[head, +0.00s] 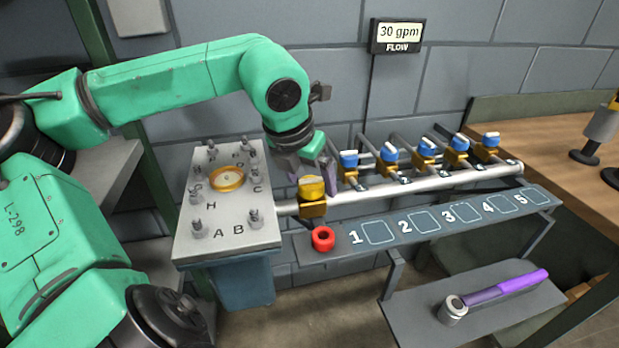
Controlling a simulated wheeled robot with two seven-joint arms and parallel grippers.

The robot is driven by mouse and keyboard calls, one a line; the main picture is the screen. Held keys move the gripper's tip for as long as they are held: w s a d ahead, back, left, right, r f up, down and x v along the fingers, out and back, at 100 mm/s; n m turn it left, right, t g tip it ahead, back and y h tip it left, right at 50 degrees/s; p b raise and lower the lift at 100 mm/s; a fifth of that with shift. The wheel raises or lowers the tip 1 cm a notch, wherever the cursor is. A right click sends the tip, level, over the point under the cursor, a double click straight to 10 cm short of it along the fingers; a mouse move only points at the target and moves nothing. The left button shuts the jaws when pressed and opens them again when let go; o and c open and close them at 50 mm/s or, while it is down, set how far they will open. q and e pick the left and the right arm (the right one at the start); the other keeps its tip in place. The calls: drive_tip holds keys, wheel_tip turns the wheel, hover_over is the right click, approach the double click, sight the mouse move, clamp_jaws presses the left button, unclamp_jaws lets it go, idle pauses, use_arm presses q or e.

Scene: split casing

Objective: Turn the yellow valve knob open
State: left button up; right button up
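The yellow valve knob (312,186) sits on a brass valve body (313,208) at the left end of the pale pipe (400,191). My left gripper (313,174) points down at the knob, with a finger showing on either side of its upper part. The knob hides part of the fingers, and I cannot tell whether they touch or clamp it. A sign (397,36) on the wall reads 30 gpm FLOW. My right gripper is out of view.
Several blue-handled valves (424,148) line the pipe to the right. A plate with lettered studs (230,215) stands left. A purple-handled tool (495,292) lies on a lower shelf.

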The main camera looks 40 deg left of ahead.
use_arm(q)
drive_tip(key=p+v, duration=0.1)
drive_tip(key=v, duration=1.3)
drive_tip(key=shift+r, duration=0.3)
